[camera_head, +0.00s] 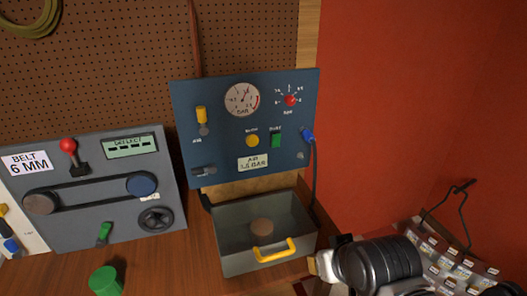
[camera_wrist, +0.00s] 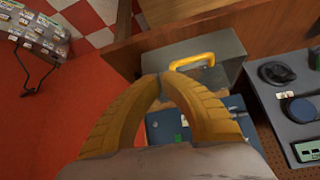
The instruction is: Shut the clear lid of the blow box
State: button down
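The blow box (camera_head: 240,266) is a grey box below the blue air panel, with a yellow handle (camera_head: 274,250) at its front. A round brown piece (camera_head: 262,226) shows inside it. The clear lid is hard to make out, and I cannot tell its angle. My gripper (camera_head: 318,266) is at the box's front right, beside and apart from the handle. In the wrist view, the yellow fingers meet at their tips (camera_wrist: 162,75) with nothing seen between them. The handle (camera_wrist: 190,62) and box (camera_wrist: 225,45) lie beyond the tips.
The blue air panel (camera_head: 210,110) stands behind the box, with a hose (camera_head: 313,170) at its right. A grey belt panel (camera_head: 85,225) and green knob (camera_head: 105,280) are left. A rack of small packets (camera_head: 450,255) stands right, near a red wall (camera_head: 420,100).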

jog(key=shift+m+h, duration=0.5)
jog(key=shift+m, duration=0.3)
jog(key=s+d+b, duration=0.1)
jog(key=d+b, duration=0.1)
jog(key=d, duration=0.1)
jog(key=s+d+b, duration=0.1)
jog(key=d, duration=0.1)
jog(key=shift+s+f+b, duration=0.35)
jog(key=shift+b, duration=0.05)
